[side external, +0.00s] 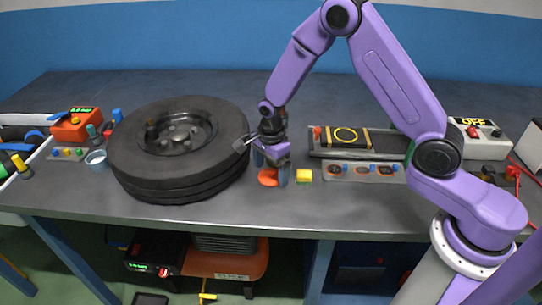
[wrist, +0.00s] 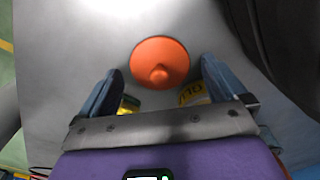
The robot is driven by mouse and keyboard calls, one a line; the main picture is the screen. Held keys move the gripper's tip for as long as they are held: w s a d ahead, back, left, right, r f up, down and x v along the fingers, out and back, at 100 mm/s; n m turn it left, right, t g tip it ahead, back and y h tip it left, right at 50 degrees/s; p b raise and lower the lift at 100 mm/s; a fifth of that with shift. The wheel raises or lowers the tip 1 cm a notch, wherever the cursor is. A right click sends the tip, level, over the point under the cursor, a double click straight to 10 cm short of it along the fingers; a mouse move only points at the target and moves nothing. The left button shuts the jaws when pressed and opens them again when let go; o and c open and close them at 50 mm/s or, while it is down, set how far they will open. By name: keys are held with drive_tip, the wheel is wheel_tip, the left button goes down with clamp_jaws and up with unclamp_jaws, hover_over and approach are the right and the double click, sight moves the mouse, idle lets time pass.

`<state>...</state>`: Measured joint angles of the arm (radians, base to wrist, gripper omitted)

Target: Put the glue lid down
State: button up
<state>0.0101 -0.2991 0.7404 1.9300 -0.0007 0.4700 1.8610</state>
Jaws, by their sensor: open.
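The glue lid is an orange cone-like cap with a small knob (side external: 268,177). It appears to rest on the grey table (side external: 230,213) near its front edge. In the wrist view the lid (wrist: 160,62) lies centred just beyond my fingertips. My gripper (side external: 270,172) is above and around the lid in the side view, with its fingers apart. The wrist view shows the gripper (wrist: 160,75) open, with a finger on each side and nothing held between them. A small yellow block-like item (side external: 304,175), perhaps the glue container, stands just right of my gripper.
A large black tyre (side external: 180,185) lies close to the left of my gripper. A tray with a yellow-ringed black item (side external: 346,136) and a grey strip with several patches (side external: 362,172) lie to the right. The table's front edge is close. Bare table lies in front.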

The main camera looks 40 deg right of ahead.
sight(271, 170)
wheel_tip(271, 170, up, 12)
drive_tip(key=s+a+r+n, duration=0.1)
drive_tip(key=s+r+n, duration=0.2)
drive_tip(key=s+n, duration=0.5)
drive_tip(key=s+r+n, duration=0.2)
drive_tip(key=s+n, duration=0.6)
drive_tip(key=s+d+n, duration=0.3)
drive_tip(key=s+n, duration=0.4)
drive_tip(key=s, duration=0.1)
drive_tip(key=s+d+r+n, duration=0.1)
drive_tip(key=s+d+n, duration=0.2)
drive_tip(key=s+n, duration=0.4)
drive_tip(key=shift+s+n, duration=0.3)
drive_tip(key=shift+s, duration=0.1)
